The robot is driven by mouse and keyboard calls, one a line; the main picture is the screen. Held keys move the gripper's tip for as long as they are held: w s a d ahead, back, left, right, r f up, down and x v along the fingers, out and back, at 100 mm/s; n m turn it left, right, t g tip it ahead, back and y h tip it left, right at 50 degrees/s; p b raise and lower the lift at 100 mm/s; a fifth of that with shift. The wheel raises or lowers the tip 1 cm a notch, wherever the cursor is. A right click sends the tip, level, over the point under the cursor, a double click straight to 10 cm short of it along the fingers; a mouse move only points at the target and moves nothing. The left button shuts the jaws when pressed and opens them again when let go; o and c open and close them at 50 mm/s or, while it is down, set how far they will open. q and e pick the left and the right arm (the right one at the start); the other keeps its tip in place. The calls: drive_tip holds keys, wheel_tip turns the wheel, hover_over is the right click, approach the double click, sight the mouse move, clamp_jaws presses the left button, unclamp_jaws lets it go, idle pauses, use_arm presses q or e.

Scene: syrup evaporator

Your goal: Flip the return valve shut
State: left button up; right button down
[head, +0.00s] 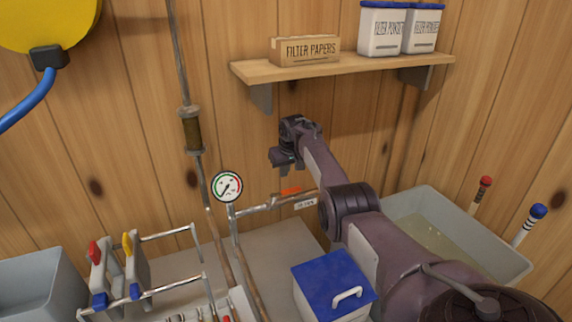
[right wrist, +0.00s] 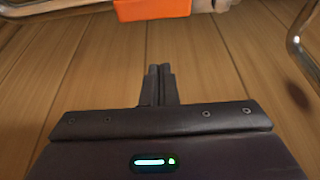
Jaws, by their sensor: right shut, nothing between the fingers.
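The return valve shows as an orange lever (head: 290,191) on a thin metal pipe in the head view. A small white label (head: 305,203), its print too small to read surely, sits just below it. The lever looks roughly in line with the pipe. My right gripper (head: 283,161) is above the lever in the head view, apart from it. In the right wrist view the fingers (right wrist: 158,84) are closed together with nothing between them. The orange lever (right wrist: 152,9) shows at the top edge there, beyond the fingertips and partly cut off. My left gripper is out of view.
A pressure gauge (head: 228,186) stands left of the valve. A shelf (head: 345,66) with a filter papers box (head: 305,50) hangs above my right gripper. A blue-lidded box (head: 333,284) and a grey basin (head: 480,235) lie below and to the right.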

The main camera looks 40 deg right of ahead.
sight(286, 192)
use_arm(q)
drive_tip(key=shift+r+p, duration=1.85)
drive_tip(key=shift+p, duration=0.1)
use_arm(e)
drive_tip(key=shift+s+a+f, duration=0.25)
drive_tip(key=shift+s+f, duration=0.4)
drive_tip(key=shift+s, duration=0.1)
drive_tip(key=shift+s+a+f, duration=0.25)
drive_tip(key=shift+s+f, duration=0.35)
drive_tip(key=shift+s, duration=0.15)
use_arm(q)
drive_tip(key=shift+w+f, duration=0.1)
use_arm(e)
drive_tip(key=shift+a+f, duration=0.1)
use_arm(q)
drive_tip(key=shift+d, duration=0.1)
